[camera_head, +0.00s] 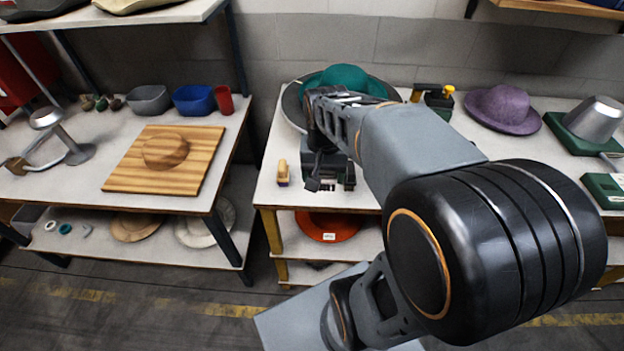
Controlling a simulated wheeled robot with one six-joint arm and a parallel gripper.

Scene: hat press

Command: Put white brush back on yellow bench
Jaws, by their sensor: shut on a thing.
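My gripper (330,184) points down over the left front part of the yellow bench, a white top (272,190) on yellow legs. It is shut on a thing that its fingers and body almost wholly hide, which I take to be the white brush. No white bristles or handle show clearly. I cannot tell whether the held thing touches the bench top.
A teal hat (345,76) on a grey round brim lies behind my gripper. A purple hat (502,108) and green-based presses (590,125) stand to the right. An orange hat (328,226) is on the shelf below. A gap separates the left table (75,190). Bare bench top lies around the tan block.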

